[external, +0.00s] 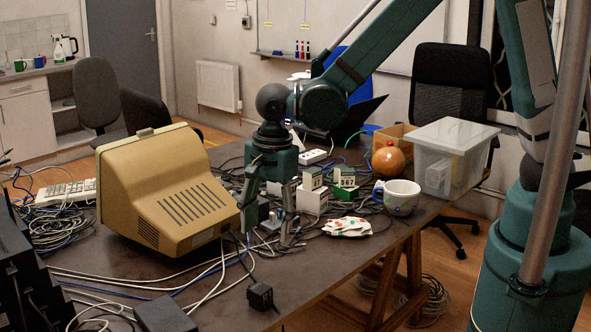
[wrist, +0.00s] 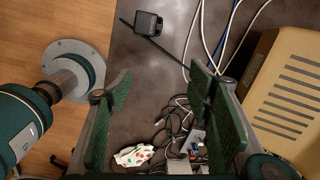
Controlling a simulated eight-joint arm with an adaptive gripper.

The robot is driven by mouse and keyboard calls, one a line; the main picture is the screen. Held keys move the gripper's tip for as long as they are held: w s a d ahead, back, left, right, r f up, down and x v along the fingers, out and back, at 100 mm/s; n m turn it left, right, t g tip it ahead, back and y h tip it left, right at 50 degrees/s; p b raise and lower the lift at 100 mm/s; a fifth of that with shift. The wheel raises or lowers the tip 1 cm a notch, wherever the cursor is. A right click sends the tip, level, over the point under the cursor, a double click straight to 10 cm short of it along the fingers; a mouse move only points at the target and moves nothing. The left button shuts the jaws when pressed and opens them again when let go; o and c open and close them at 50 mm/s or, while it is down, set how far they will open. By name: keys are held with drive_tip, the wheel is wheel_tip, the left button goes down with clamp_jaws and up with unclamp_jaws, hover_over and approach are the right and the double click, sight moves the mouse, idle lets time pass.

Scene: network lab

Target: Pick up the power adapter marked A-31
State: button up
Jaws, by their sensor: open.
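A small black power adapter (external: 260,296) with a cable lies near the front edge of the table. It also shows at the top of the wrist view (wrist: 148,23); its marking is too small to read. My gripper (external: 268,214) is open above the table, beside the beige monitor and farther back than this adapter. In the wrist view, nothing is held between its green finger pads (wrist: 160,90). Several small grey and white blocks (wrist: 190,142) lie among cables low in that view. I cannot tell which item bears A-31.
The beige monitor (external: 172,195) stands left of my gripper. White boxes (external: 311,200), a mug (external: 401,196), a patterned cloth (external: 347,227), an orange round object (external: 388,161) and a clear bin (external: 453,158) are to the right. Cables (external: 110,283) cross the front; a dark box (external: 166,315) lies there.

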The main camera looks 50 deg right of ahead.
drive_tip(key=m, duration=0.2)
hover_over(257, 288)
drive_tip(key=shift+g+h, duration=0.3)
wheel_tip(257, 288, down, 7)
drive_tip(key=shift+w+d+r, duration=0.1)
drive_tip(key=shift+d, duration=0.05)
drive_tip(key=shift+f+b, duration=0.4)
drive_tip(key=shift+f, duration=0.9)
drive_tip(key=shift+f, duration=0.1)
drive_tip(key=shift+f+b, duration=0.6)
drive_tip(key=shift+f, duration=1.9)
drive_tip(key=c, duration=1.1)
